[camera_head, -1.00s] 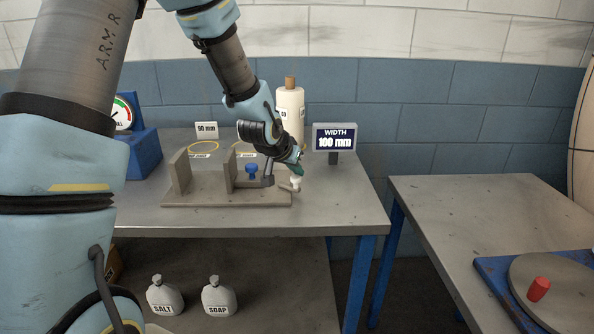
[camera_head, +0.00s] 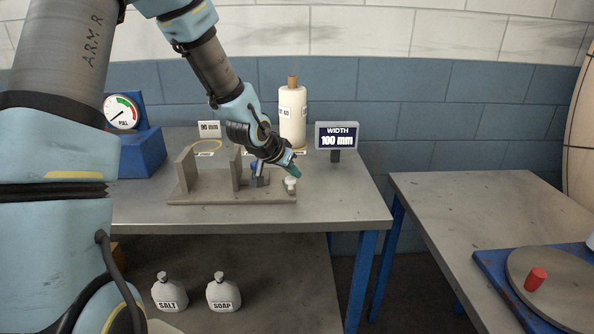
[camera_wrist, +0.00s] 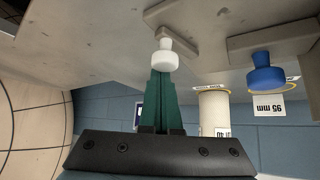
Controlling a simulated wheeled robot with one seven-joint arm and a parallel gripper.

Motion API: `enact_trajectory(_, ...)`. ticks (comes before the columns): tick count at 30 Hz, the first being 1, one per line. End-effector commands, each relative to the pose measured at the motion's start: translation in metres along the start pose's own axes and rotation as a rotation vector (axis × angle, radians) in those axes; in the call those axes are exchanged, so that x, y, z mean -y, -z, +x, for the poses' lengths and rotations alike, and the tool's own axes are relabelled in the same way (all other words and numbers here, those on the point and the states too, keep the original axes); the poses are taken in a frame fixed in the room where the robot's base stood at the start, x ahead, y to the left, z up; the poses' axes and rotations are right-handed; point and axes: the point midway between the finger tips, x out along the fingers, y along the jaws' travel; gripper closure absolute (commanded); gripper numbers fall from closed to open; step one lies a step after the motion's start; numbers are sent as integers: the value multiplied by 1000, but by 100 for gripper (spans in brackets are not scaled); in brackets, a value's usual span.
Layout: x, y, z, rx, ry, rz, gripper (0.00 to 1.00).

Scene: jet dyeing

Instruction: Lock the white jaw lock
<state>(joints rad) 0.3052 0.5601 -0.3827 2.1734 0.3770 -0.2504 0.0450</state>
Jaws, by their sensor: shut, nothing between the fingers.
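The white jaw lock shows as a white knob (camera_head: 291,184) at the right end of the grey jaw fixture (camera_head: 215,199) on the table. In the wrist view the knob (camera_wrist: 165,58) sits on a grey bar, just past my fingertips. My gripper (camera_head: 297,174) is shut and empty, with its green fingers (camera_wrist: 162,95) right against or very close to the knob; I cannot tell if they touch. A blue knob (camera_wrist: 266,72) sits to the right in the wrist view; in the head view it is mostly hidden by my wrist.
A width display (camera_head: 336,136) reading 100 mm stands behind the fixture. A white roll (camera_head: 292,115) stands at the back, near my wrist. A blue gauge stand (camera_head: 141,152) is at the left. The table's front right is clear.

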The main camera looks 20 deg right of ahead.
Motion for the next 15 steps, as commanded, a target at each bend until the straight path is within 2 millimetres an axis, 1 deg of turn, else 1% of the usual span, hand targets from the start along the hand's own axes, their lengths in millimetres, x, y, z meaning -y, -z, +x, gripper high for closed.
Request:
enact_trajectory(4,2,-4,-3,3,0,-1,100)
enact_trajectory(15,4,-7,-5,4,-1,0,100)
